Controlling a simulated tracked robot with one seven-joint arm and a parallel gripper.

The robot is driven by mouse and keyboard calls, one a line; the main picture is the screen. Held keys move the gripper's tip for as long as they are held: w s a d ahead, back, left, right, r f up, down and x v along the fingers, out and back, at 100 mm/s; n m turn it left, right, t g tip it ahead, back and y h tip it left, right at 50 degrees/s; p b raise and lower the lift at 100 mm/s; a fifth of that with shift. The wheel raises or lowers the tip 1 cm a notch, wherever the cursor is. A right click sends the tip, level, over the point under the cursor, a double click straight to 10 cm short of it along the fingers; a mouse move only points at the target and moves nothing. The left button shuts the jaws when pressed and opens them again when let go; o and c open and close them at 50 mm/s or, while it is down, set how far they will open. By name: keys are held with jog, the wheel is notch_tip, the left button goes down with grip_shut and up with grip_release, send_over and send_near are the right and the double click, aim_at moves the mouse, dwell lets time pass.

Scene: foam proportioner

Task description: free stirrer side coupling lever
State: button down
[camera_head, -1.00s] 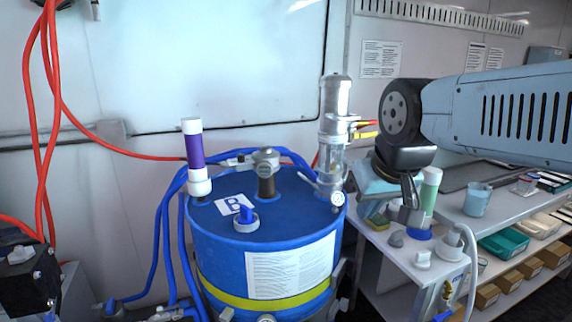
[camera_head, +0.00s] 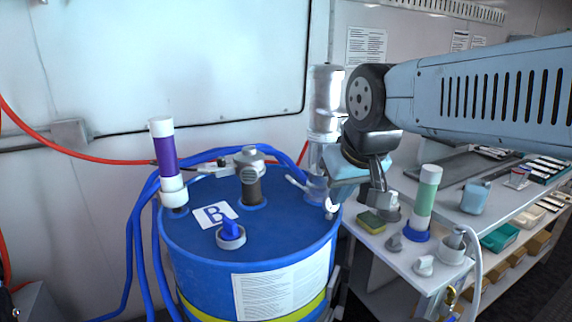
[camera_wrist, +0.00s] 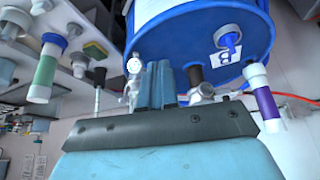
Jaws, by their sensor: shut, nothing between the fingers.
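A tall metal cylinder unit (camera_head: 326,95), which looks like the stirrer, stands at the back right of the blue drum (camera_head: 200,250). Its lower part is partly hidden behind my gripper. A small pale lever (camera_head: 297,182) sticks out to the left at its base; I cannot tell for sure whether this is the coupling lever. My gripper (camera_head: 345,185) is in front of the unit's lower part, over the drum's right edge. In the wrist view my gripper (camera_wrist: 155,80) is shut and empty, with metal fittings (camera_wrist: 133,72) just beyond its fingers. I cannot tell if it touches anything.
A grey fitting (camera_head: 250,162) with a hose stands on the drum top. A purple-and-white tube (camera_head: 166,160) stands at its left, and a blue cap (camera_head: 230,233) at its front. A trolley (camera_head: 405,270) with a green tube (camera_head: 426,197) and a sponge (camera_head: 371,222) stands right.

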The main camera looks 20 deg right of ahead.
jog(key=shift+w+d, duration=0.15)
jog(key=shift+d, duration=0.15)
jog(key=w+r+m+g, duration=0.1)
jog(key=w+r+m, duration=0.1)
jog(key=w+m, duration=0.35)
jog(key=w+r+m+g, duration=0.2)
jog(key=w+r, duration=0.1)
jog(key=w, duration=0.5)
jog(key=m+g, duration=0.3)
jog(key=m, duration=0.6)
send_near(298, 184)
jog(key=shift+n, duration=0.25)
jog(key=f, duration=0.1)
jog(key=a+f, duration=0.1)
jog(key=f, duration=0.1)
jog(key=shift+s+a+f, duration=0.1)
jog(key=shift+a+f, duration=0.25)
jog(key=shift+f, duration=0.05)
jog(key=shift+d, duration=0.1)
